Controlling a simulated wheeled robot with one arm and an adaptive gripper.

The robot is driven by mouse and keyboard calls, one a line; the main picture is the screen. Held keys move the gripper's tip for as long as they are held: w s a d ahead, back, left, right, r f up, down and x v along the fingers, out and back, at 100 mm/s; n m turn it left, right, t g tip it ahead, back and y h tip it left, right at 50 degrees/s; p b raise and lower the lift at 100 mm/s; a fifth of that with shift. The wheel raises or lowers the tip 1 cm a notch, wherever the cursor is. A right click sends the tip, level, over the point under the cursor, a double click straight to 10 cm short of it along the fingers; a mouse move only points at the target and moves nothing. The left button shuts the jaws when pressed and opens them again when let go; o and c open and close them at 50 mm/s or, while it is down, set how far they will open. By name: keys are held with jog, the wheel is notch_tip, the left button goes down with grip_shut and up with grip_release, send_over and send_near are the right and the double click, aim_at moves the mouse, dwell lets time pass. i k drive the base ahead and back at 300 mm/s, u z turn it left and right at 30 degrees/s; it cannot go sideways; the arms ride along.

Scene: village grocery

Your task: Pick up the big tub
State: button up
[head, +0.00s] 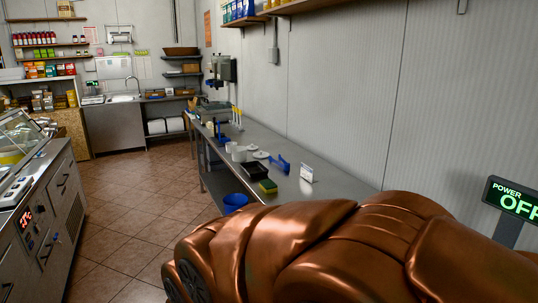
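Small white containers stand on the long steel counter (285,182) along the right wall. A white tub (239,154) is among them, with a flat white lid-like disc (261,155) to its right. A blue bucket-like container (235,203) shows low, beside the counter's front edge. I cannot tell which of these is the big tub. My gripper is not in view, so its state does not show.
A blue tool (279,164), a black tray (254,171), a yellow-and-green sponge (267,186) and a small sign (307,173) sit on the counter. A glass display case (20,135) stands at left. The tiled floor (130,205) between is clear.

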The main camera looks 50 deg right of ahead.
aim_at(240, 152)
jog(key=z, duration=1.2)
jog(key=k, duration=0.35)
jog(key=u, duration=0.35)
jog(key=i, duration=3.65)
jog(key=z, duration=0.1)
